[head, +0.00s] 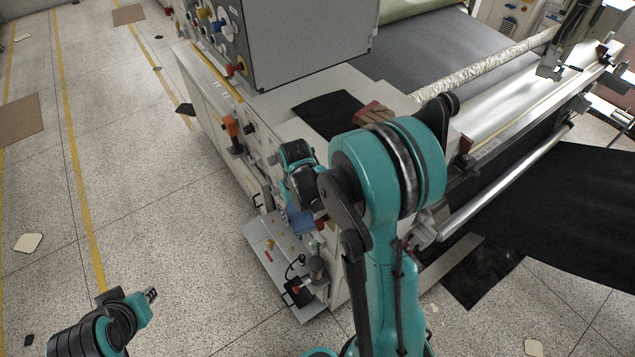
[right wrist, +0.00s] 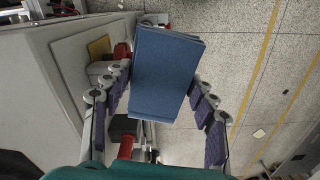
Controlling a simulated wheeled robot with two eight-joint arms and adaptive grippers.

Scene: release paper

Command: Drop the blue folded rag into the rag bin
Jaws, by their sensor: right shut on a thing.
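The blue folded rag (right wrist: 165,70) is a flat blue slab between the fingers of my right gripper (right wrist: 159,76) in the right wrist view. My right gripper is shut on it, with purple pads on either side. In the head view the rag shows as a small blue patch (head: 299,217) beside the machine's side, below my right wrist, and my arm partly hides the gripper. My left gripper (head: 151,295) is at the lower left over bare floor, away from the rag; its finger opening is too small to judge. I cannot make out a rag bin in either view.
A large white machine (head: 212,95) with a grey cabinet (head: 305,45) stands close to my right gripper. A low grey shelf (head: 268,250) with red and black fittings juts out below. Black sheet material (head: 575,215) hangs at the right. The speckled floor at left is mostly clear.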

